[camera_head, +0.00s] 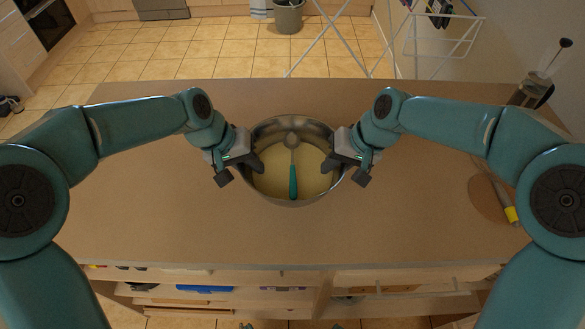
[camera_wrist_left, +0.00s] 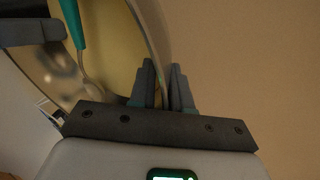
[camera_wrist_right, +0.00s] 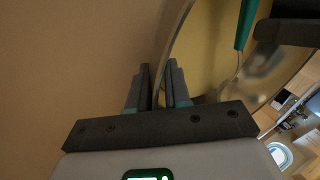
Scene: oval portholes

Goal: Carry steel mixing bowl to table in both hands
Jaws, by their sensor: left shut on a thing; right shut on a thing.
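The steel mixing bowl (camera_head: 290,199) is in the middle of the head view, over the brown table top (camera_head: 180,215). I cannot tell whether it touches the top. It holds a pale yellow content and a spoon with a teal handle (camera_head: 293,182). My left gripper (camera_head: 254,165) is shut on the bowl's left rim, and my right gripper (camera_head: 331,163) is shut on its right rim. In the left wrist view the bowl wall (camera_wrist_left: 155,35) runs between the fingers (camera_wrist_left: 164,88). In the right wrist view the rim (camera_wrist_right: 172,40) runs between the fingers (camera_wrist_right: 160,88).
A brown round board (camera_head: 487,199) and a yellow-tipped tool (camera_head: 511,214) lie at the right. A French press (camera_head: 535,85) stands at the far right corner. Open shelves (camera_head: 210,290) are under the near edge. A white drying rack (camera_head: 440,50) and a grey bin (camera_head: 289,17) stand beyond on the tiles.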

